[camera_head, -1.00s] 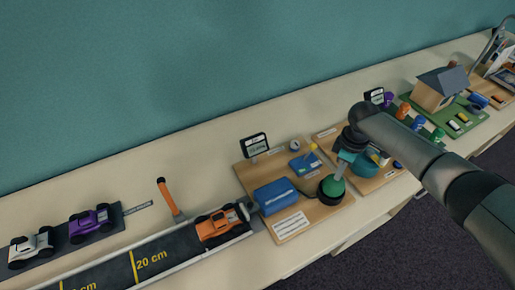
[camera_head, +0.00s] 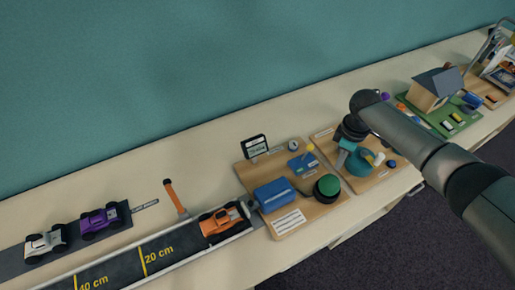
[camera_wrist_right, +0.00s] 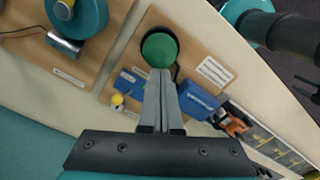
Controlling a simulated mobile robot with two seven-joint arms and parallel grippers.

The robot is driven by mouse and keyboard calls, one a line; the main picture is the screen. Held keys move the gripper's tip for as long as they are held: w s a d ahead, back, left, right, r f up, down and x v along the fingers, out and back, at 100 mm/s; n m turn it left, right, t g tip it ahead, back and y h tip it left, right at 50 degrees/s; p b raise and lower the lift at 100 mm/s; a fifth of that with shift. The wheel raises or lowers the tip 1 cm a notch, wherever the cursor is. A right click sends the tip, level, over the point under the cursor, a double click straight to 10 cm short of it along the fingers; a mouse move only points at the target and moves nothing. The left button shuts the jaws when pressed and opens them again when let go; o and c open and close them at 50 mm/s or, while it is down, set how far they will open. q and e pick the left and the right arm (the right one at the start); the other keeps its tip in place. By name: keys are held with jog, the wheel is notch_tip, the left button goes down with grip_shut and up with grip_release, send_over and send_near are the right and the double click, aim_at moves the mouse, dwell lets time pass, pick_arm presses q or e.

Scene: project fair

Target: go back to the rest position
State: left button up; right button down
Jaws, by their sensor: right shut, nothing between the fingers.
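My right gripper (camera_head: 342,158) is shut and empty above the wooden project boards. In the head view it shows just up and right of the green dome button (camera_head: 327,185) on its black base. The right wrist view shows the two closed fingers (camera_wrist_right: 160,74) with the green button (camera_wrist_right: 159,48) just beyond their tips, apparently clear of it. The button stands on a wooden board (camera_head: 290,218) with a blue box (camera_head: 274,194).
An orange car (camera_head: 222,219) sits at the end of the dark track (camera_head: 118,268). A teal round part (camera_head: 359,162) stands on the neighbouring board, close to my right gripper. A house model (camera_head: 436,88) is farther right.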

jog(key=s+a+f+m+t+y, duration=0.1)
jog(key=s+a+f+y, duration=0.1)
jog(key=s+a, duration=1.3)
jog(key=s+d+r+m+t+h, duration=0.2)
jog(key=s+d+r+m+t, duration=0.1)
jog(key=s+r+m, duration=0.5)
notch_tip(320, 180, down, 34)
jog(key=s+g+b, duration=0.2)
jog(key=s+b, duration=0.1)
jog(key=b, duration=0.9)
jog(key=s+d+f+b, duration=0.1)
jog(key=s+f+b, duration=0.3)
jog(key=f, duration=0.4)
jog(key=s+d+f+b, duration=0.1)
jog(key=s+f+b, duration=0.3)
jog(key=f, duration=0.5)
jog(key=s+d+f+g+b, duration=0.1)
jog(key=s+f+b, duration=0.3)
jog(key=s+f, duration=0.3)
notch_tip(320, 180, down, 2)
jog(key=shift+d+f+n, duration=0.15)
jog(key=shift+n, duration=0.25)
